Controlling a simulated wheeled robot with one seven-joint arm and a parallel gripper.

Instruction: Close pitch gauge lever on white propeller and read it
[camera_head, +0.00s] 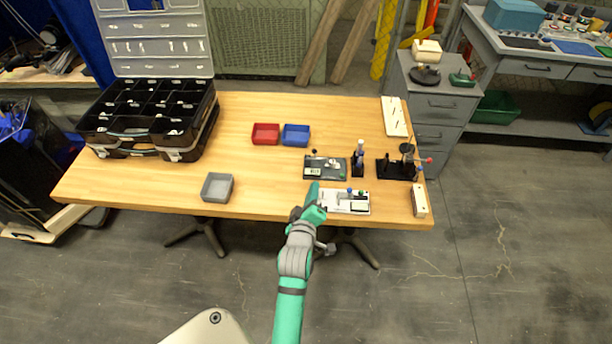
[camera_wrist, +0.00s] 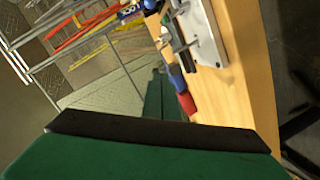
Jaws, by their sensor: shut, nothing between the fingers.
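My gripper (camera_head: 314,190) is shut and empty at the table's front edge. It is just left of a white-based fixture (camera_head: 358,207) with a blue knob and a green knob. Behind that fixture lies a dark plate (camera_head: 325,175) carrying a small pale display and a black knob. To its right stand a small upright black stand (camera_head: 358,160) with a white and blue top, and a black fixture (camera_head: 392,170) with a red-tipped lever. I cannot tell which part is the pitch gauge or the white propeller. The wrist view shows a pale-based fixture (camera_wrist: 205,35) at the top, beyond the gripper's finger.
The wooden table (camera_head: 130,190) also carries a red tray (camera_head: 265,134), a blue tray (camera_head: 295,135), a grey tray (camera_head: 217,187) and an open black toolbox (camera_head: 150,115). A white board (camera_head: 395,116) and a pale block (camera_head: 419,200) lie at the right. The table's middle is clear.

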